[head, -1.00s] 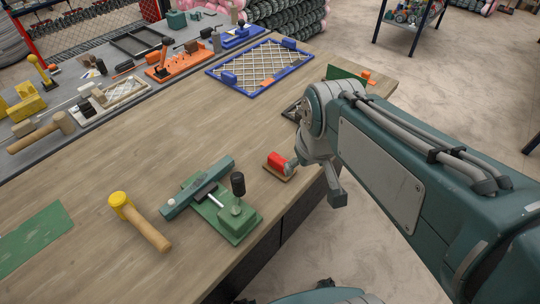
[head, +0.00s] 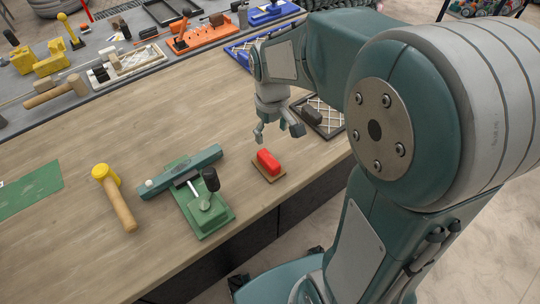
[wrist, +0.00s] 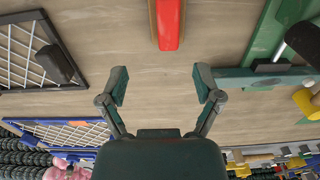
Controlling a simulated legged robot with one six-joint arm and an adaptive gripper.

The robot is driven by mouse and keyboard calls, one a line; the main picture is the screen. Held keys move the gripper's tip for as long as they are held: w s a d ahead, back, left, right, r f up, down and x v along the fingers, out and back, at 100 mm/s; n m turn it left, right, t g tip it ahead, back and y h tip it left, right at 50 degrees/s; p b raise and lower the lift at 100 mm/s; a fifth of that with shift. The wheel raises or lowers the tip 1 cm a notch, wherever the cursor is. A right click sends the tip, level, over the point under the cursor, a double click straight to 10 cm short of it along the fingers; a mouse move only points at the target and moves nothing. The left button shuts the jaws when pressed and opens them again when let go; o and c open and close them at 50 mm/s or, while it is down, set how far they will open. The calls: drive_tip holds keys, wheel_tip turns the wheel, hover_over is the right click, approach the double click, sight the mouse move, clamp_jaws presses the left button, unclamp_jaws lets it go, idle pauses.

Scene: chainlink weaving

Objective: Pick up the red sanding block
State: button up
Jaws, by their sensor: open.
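The red sanding block (head: 268,162) lies on a thin brown base (head: 270,174) near the front edge of the wooden bench. In the wrist view the red sanding block (wrist: 168,22) shows at the top centre, partly cut off by the frame edge. My gripper (head: 278,134) hangs above and slightly behind the block in the head view, apart from it. In the wrist view my gripper (wrist: 160,87) has its two fingers spread with only bare bench between them.
A green clamp fixture (head: 204,202) and a yellow-headed mallet (head: 112,196) lie left of the block. A dark mesh frame (head: 322,114) lies to its right. Bare wood (head: 150,130) stretches behind the fixture. Tools crowd the grey bench (head: 85,68) beyond.

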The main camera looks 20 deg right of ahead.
sight(270, 157)
drive_tip(key=f, duration=0.1)
drive_tip(key=a+f, duration=0.1)
drive_tip(key=f, duration=0.2)
drive_tip(key=shift+a+f, duration=0.25)
drive_tip(key=shift+f, duration=0.15)
drive_tip(key=shift+d+f, duration=0.25)
drive_tip(key=shift+f, duration=0.35)
drive_tip(key=f, duration=0.3)
drive_tip(key=shift+s+d+f, duration=0.25)
drive_tip(key=shift+s+f, duration=0.05)
drive_tip(key=shift+f, duration=0.05)
drive_tip(key=shift+a+f, duration=0.1)
drive_tip(key=shift+f, duration=0.3)
drive_tip(key=shift+a+f, duration=0.15)
drive_tip(key=shift+a, duration=0.25)
drive_tip(key=shift+d, duration=0.25)
clamp_jaws()
